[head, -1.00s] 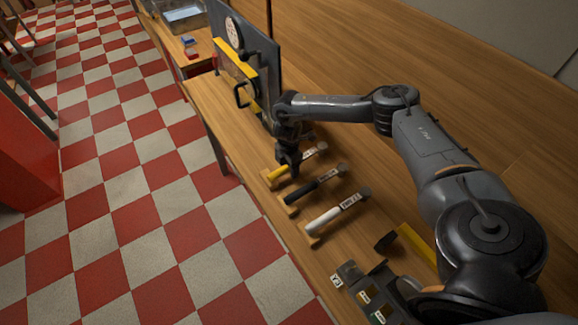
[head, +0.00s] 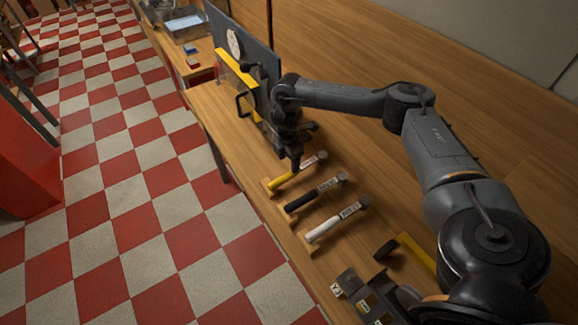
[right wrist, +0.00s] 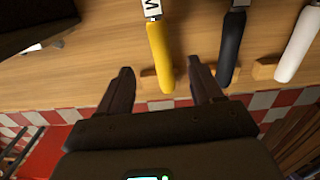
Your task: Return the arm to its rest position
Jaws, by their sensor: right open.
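My right gripper (head: 296,162) is above the table beside the dark upright panel (head: 262,75), close to the yellow-handled tool (head: 284,182). It is open, with nothing between its fingers. In the right wrist view the two fingers (right wrist: 161,68) stand apart, with the yellow handle (right wrist: 161,50) lying in line with the gap between them. The black-handled tool (head: 301,200) and the white-handled tool (head: 325,229) lie on the table in the same row. My left gripper is in neither view.
The tool handles rest on small wooden blocks (head: 308,243). A yellow bar with a dark end (head: 416,250) lies nearer my arm. A dark labelled holder (head: 350,283) stands at the front. A tray (head: 186,24) is far back. The table right of my forearm is clear.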

